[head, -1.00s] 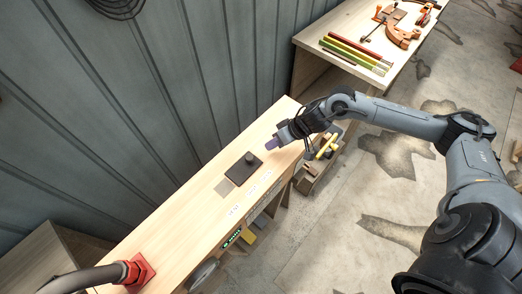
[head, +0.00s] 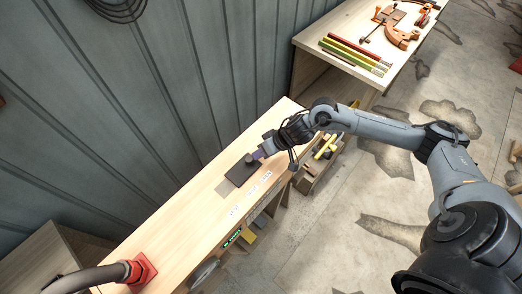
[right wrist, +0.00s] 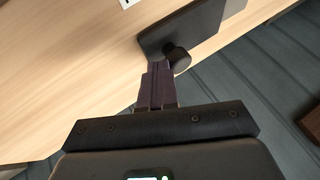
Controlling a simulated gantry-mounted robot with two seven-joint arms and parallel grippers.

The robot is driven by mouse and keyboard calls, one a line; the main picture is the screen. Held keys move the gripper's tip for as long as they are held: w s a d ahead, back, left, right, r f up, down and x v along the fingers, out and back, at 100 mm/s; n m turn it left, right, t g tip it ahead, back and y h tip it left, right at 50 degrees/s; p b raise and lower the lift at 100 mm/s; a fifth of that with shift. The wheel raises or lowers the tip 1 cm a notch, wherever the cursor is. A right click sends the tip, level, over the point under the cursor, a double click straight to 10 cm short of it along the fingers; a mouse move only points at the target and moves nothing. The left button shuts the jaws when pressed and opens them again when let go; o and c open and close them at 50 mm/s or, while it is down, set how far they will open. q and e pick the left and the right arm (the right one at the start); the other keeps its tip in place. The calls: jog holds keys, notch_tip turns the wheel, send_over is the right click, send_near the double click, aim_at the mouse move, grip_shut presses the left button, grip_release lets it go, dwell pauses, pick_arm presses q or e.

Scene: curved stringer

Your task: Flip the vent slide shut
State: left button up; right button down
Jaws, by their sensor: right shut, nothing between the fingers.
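The vent slide (head: 240,173) is a dark flat plate with a round knob, lying on the wooden bench top. A grey-brown patch (head: 224,187) shows beyond its lower-left end. My right gripper (head: 257,154) is at the knob end of the slide, its purple fingers shut with nothing between them. In the right wrist view the fingertips (right wrist: 160,68) are right beside the black knob (right wrist: 177,58), on its left. I cannot tell whether they touch. The dark slide (right wrist: 190,25) shows beyond the knob. My left gripper is not in view.
A grey hose with a red fitting (head: 140,271) stands at the bench's near-left end. Small white labels (head: 252,192) lie along the front edge. A ribbed grey wall (head: 160,110) runs behind. Another bench (head: 345,30) holds coloured bars and orange clamps.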

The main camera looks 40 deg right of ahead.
aim_at(251, 164)
jog(key=a+p, duration=0.1)
jog(key=a, duration=0.1)
jog(key=a+p, duration=0.1)
jog(key=a, duration=0.1)
jog(key=a+p, duration=0.2)
jog(key=shift+s+a+r, duration=0.2)
jog(key=shift+s+r, duration=0.05)
jog(key=shift+s, duration=0.05)
jog(key=shift+a+f, duration=0.2)
jog(key=shift+a, duration=0.1)
jog(key=shift+d, duration=0.15)
jog(key=shift+s+d+p, duration=0.1)
jog(key=shift+d+p, duration=0.1)
jog(key=shift+p, duration=0.2)
jog(key=d, duration=0.1)
jog(key=d+p, duration=0.1)
jog(key=s+d, duration=0.1)
jog(key=d, duration=0.1)
jog(key=shift+r, duration=0.35)
jog(key=v, duration=0.9)
